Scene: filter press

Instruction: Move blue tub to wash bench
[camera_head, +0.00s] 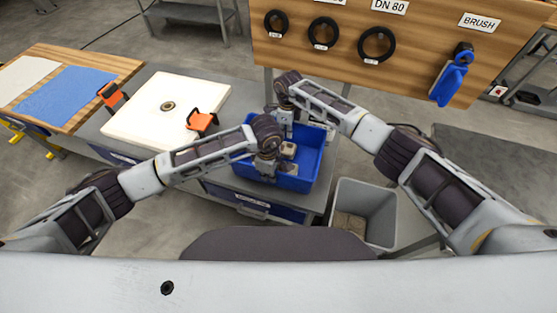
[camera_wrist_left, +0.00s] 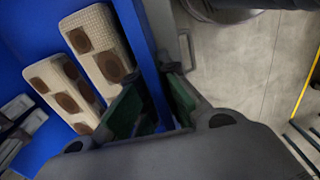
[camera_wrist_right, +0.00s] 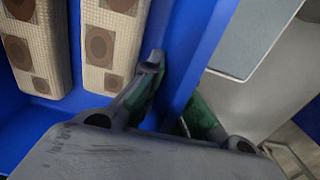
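The blue tub (camera_head: 309,163) is at the right end of a grey bench (camera_head: 215,178), in the middle of the head view. It holds beige blocks with brown round patches (camera_wrist_left: 68,90). My left gripper (camera_head: 267,170) is at the tub's near-left side, its fingers on either side of the blue wall (camera_wrist_left: 150,62) and close against it. My right gripper (camera_head: 285,122) is at the far side, its fingers likewise astride the wall (camera_wrist_right: 190,55); its outer finger is partly hidden. I cannot tell whether the tub's base touches the bench. No wash bench is labelled in view.
A white plate (camera_head: 165,112) with orange clips lies left of the tub. A grey bin (camera_head: 365,210) stands on the floor to the right. A bare grey surface (camera_head: 495,160) is at the far right. A wooden board (camera_head: 400,40) with black rings and a blue brush stands behind.

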